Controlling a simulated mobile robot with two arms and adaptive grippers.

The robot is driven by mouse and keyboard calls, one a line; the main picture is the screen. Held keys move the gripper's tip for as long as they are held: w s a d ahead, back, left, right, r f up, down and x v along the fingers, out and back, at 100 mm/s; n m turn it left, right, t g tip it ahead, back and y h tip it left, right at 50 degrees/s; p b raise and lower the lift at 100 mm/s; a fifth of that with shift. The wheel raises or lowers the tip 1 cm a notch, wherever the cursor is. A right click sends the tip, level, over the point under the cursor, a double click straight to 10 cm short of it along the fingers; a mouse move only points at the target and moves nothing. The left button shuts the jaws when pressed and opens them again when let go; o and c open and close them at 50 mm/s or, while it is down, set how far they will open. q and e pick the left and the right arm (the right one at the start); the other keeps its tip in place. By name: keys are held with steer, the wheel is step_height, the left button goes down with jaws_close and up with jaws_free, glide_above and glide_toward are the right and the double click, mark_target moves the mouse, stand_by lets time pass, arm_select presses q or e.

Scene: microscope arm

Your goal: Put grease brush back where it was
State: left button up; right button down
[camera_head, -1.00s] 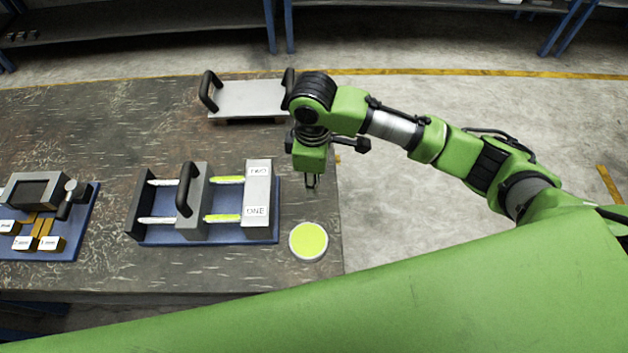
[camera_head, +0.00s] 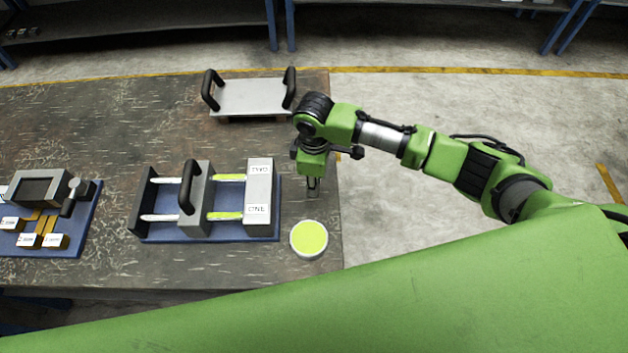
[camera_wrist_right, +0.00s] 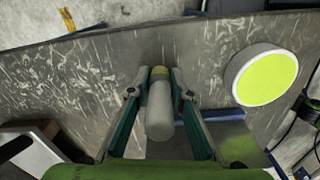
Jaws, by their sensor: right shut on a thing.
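The grease brush (camera_wrist_right: 159,108) is a pale grey cylinder with a yellow-green end, seen in the right wrist view. My right gripper (camera_wrist_right: 160,75) is shut on it, with a finger on each side. In the head view my right gripper (camera_head: 313,187) points down over the table's right edge, behind the grease pot and right of the rail fixture. The brush is hard to make out there. The round white grease pot (camera_head: 309,239) with yellow-green grease stands near that edge; it also shows in the right wrist view (camera_wrist_right: 262,78). My left gripper is not in view.
A grey tray with black handles (camera_head: 250,96) lies at the back. A device on a blue board (camera_head: 75,245) stands at the left.

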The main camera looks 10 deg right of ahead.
steer(key=c, duration=1.8)
jaws_free()
step_height(320, 180, up, 12)
steer(key=shift+r+b, duration=0.1)
steer(key=shift+b, duration=0.65)
